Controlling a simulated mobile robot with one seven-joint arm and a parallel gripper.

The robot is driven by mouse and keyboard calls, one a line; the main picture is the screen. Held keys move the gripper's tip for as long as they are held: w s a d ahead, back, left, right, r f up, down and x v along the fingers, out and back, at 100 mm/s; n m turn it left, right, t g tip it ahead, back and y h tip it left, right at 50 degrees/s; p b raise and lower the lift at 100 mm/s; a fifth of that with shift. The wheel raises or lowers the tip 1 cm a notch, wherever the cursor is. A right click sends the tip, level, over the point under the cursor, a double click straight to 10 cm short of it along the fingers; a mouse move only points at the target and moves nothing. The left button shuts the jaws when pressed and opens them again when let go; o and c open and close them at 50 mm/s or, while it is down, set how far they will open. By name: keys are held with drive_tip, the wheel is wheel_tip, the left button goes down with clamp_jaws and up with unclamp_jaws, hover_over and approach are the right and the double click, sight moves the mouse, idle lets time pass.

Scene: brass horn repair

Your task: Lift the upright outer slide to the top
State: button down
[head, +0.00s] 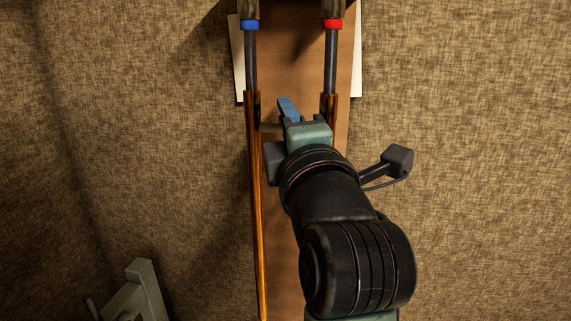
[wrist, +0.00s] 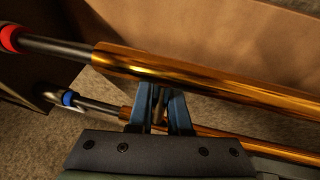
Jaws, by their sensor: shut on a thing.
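The outer slide (head: 253,150) stands upright, its two brass tubes running down from two grey inner tubes (head: 250,62). One inner tube has a blue ring (head: 249,25) and the other a red ring (head: 332,24). The brass tubes cover the lower part of the inner tubes, with a bare grey stretch above them. My gripper (wrist: 163,108) is between the two brass tubes, shut on the slide's cross brace (head: 270,128). The fingers hide most of the brace. My arm hides the lower part of the right tube in the head view.
A brown board (head: 291,60) stands behind the slide, with pale sheets (head: 238,60) at its edges. Dark holders (head: 332,8) sit at the tube tops. A grey-green stand (head: 140,290) is at lower left.

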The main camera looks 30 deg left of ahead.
wheel_tip(320, 180, up, 7)
drive_tip(key=shift+s+f+p, duration=0.1)
drive_tip(key=shift+p, duration=0.8)
drive_tip(key=c, duration=0.9)
unclamp_jaws()
drive_tip(key=shift+o, duration=0.2)
drive_tip(key=shift+f, duration=0.1)
drive_tip(key=b+v, duration=0.6)
drive_tip(key=v, duration=0.7)
drive_tip(key=shift+b, duration=0.3)
